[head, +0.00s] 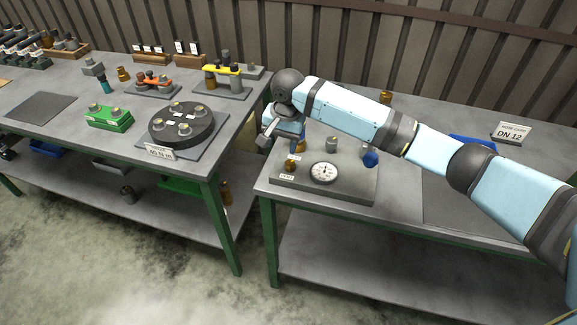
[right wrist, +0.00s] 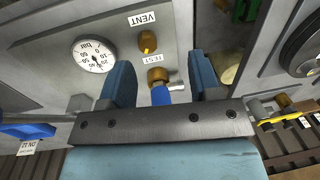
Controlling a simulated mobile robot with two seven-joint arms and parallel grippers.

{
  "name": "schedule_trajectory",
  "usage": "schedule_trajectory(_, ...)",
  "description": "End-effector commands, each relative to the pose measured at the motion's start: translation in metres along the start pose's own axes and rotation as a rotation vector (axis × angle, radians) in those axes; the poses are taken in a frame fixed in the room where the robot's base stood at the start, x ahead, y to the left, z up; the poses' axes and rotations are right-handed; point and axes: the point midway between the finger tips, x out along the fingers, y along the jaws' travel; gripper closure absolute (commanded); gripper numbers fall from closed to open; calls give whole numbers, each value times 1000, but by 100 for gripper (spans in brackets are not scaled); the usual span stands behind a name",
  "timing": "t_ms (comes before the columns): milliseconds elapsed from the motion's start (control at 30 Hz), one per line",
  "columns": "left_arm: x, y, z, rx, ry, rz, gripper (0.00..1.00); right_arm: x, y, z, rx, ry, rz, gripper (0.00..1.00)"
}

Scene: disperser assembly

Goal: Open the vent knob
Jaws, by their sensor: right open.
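The vent knob (right wrist: 147,42) is a small brass knob beside the VENT label (right wrist: 141,18) in the right wrist view. In the head view a brass knob (head: 290,163) shows at the left of the grey panel (head: 345,187). My right gripper (right wrist: 160,62) is open, with its blue fingers apart and nothing clearly held. The vent knob lies beyond the fingertips, between their lines. A brass fitting (right wrist: 158,76) with a blue part (right wrist: 160,95) shows between the fingers, by the TEST label (right wrist: 153,58). In the head view the right gripper (head: 284,137) is over the panel's left end. My left gripper is out of view.
A round white gauge (head: 323,172) sits on the panel. A "DN 12" sign (head: 511,133) stands farther right. Another table (head: 40,107) with fixtures stands left, across a gap.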

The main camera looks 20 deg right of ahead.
Motion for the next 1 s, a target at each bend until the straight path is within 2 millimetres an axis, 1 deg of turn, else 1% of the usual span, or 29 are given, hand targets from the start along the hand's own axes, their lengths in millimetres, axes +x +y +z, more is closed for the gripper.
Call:
schedule_trajectory(33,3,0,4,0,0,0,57,-12,3,-12,38,11,32,43)
schedule_trajectory(133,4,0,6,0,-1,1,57,-30,8,-25,101,16,81,43)
schedule_trajectory(233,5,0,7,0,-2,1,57,-39,10,-30,133,18,106,43)
schedule_trajectory(333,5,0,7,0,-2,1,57,-36,12,-31,142,17,114,43)
schedule_trajectory(467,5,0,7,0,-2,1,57,-19,14,-31,142,16,115,43)
schedule_trajectory(800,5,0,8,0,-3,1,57,52,22,-32,139,18,113,43)
schedule_trajectory(900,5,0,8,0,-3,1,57,69,24,-32,139,18,113,43)
schedule_trajectory(1000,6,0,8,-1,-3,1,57,83,25,-32,140,18,112,43)
